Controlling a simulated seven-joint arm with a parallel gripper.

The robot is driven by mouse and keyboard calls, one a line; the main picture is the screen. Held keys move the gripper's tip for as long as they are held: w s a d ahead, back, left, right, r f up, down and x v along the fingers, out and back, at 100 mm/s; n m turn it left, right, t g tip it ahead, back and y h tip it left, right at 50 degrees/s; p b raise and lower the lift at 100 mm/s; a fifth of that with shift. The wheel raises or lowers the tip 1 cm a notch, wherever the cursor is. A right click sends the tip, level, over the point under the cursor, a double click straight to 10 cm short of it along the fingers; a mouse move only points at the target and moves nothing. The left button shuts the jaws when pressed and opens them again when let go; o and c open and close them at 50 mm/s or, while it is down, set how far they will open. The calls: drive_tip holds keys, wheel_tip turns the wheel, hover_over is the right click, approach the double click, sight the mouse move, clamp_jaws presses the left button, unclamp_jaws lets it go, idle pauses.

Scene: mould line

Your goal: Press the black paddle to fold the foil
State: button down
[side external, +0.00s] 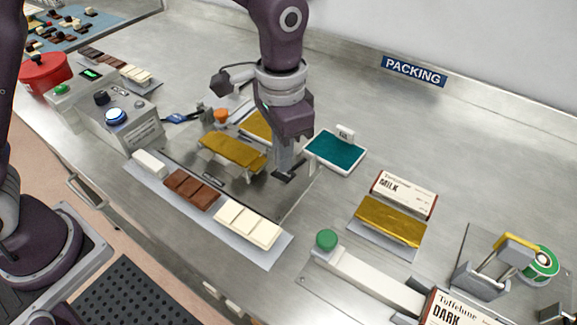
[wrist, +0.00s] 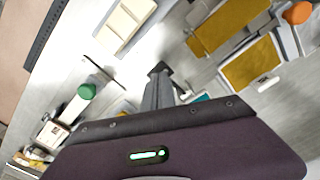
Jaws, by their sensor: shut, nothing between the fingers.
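My gripper (side external: 283,170) points down over the foil-folding station, its fingers together and empty. A small black paddle (side external: 291,175) shows right at the fingertips, low over the steel plate; I cannot tell whether they touch. In the wrist view a black piece, apparently the paddle (wrist: 160,68), shows just beyond the fingers (wrist: 158,85). A gold foil sheet (side external: 233,150) lies left of the gripper on the station; it also shows in the wrist view (wrist: 228,24). A second gold piece (side external: 257,124) lies behind it, partly hidden by my arm.
A tray (side external: 268,257) of white and brown chocolate bars runs along the front. A teal pad (side external: 335,150) lies right of the gripper. A foil-wrapped bar (side external: 391,219) and cartons lie farther right. An orange knob (side external: 221,115) and control box (side external: 118,118) stand left.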

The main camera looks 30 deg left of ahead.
sight(283, 176)
drive_tip(key=shift+f, duration=2.95)
drive_tip(key=shift+r, duration=5.1)
drive_tip(key=s+a+r+n+t, duration=0.3)
drive_tip(key=s+a+r, duration=0.6)
drive_tip(key=a+r, duration=0.25)
drive_tip(key=s+a+f+n+t, duration=0.2)
drive_tip(key=s+a, duration=0.3)
drive_tip(key=s, duration=0.6)
drive_tip(key=shift+a+n+t, duration=0.2)
drive_tip(key=shift+n+t, duration=0.1)
drive_tip(key=shift+n, duration=0.2)
